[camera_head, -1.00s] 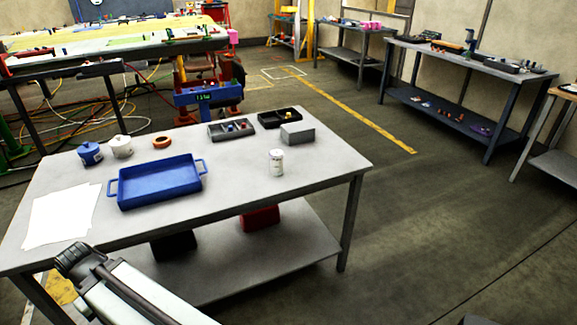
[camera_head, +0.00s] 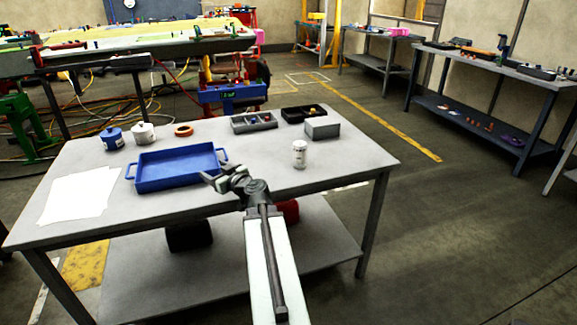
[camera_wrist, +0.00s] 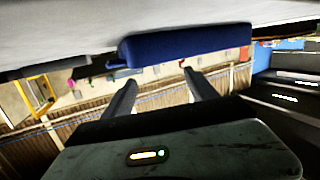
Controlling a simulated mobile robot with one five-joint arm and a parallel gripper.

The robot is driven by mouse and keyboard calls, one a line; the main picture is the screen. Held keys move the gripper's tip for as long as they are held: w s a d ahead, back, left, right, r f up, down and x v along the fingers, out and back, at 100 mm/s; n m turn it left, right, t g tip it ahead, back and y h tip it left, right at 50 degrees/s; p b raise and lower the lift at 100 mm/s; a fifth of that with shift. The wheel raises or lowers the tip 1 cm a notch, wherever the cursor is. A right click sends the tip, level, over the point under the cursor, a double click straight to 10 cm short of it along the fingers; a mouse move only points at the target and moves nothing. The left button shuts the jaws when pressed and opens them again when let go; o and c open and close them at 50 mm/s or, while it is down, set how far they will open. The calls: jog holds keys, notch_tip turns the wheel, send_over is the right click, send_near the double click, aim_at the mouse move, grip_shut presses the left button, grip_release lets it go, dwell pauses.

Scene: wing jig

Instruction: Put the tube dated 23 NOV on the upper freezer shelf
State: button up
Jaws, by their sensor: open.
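No tube with a readable 23 NOV date and no freezer shelf can be made out. A small white lidded jar (camera_head: 299,154) stands upright on the right part of the grey table; its label is too small to read. My gripper (camera_head: 212,179) is over the table's front part, by the right front corner of the blue tray (camera_head: 160,186). In the wrist view, the fingers of my gripper (camera_wrist: 160,83) are apart with nothing between them. The blue tray's side (camera_wrist: 190,46) shows above them there, the picture being turned over.
The grey table (camera_head: 130,220) also bears paper sheets (camera_head: 80,194), a blue pot (camera_head: 112,139), a white pot (camera_head: 143,133), an orange ring (camera_head: 184,130), a compartment tray (camera_head: 254,123), a black tray (camera_head: 303,114) and a grey box (camera_head: 322,128).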

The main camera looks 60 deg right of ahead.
aim_at(301, 155)
jog(key=s+d+m+h, duration=0.1)
jog(key=s+d+h, duration=0.1)
jog(key=s+d, duration=0.2)
jog(key=s+d+m+h+b, duration=0.1)
jog(key=s+d+m+h, duration=0.1)
jog(key=s+d, duration=0.2)
jog(key=s+d+m+g+h+b, duration=0.1)
jog(key=s+d+h, duration=0.1)
jog(key=s+d, duration=0.3)
jog(key=shift+s+d+f+m, duration=0.1)
jog(key=shift+d+f+m, duration=0.1)
jog(key=shift+d, duration=0.55)
jog(key=shift+d+f+m, duration=0.1)
jog(key=shift+d+f, duration=0.1)
jog(key=shift+d, duration=0.55)
jog(key=s+d+h, duration=0.1)
jog(key=s+d, duration=0.1)
jog(key=s, duration=0.1)
jog(key=s+d+m+g, duration=0.1)
jog(key=s+d, duration=0.1)
jog(key=s, duration=0.1)
jog(key=s+d+m+h+b, duration=0.1)
jog(key=s+d, duration=0.2)
jog(key=shift+s+g+h, duration=0.15)
jog(key=shift+g+h, duration=0.15)
jog(key=x, duration=0.8)
jog(key=shift+a+f, duration=0.1)
jog(key=shift+f, duration=0.1)
jog(key=shift+a, duration=0.1)
grip_shut()
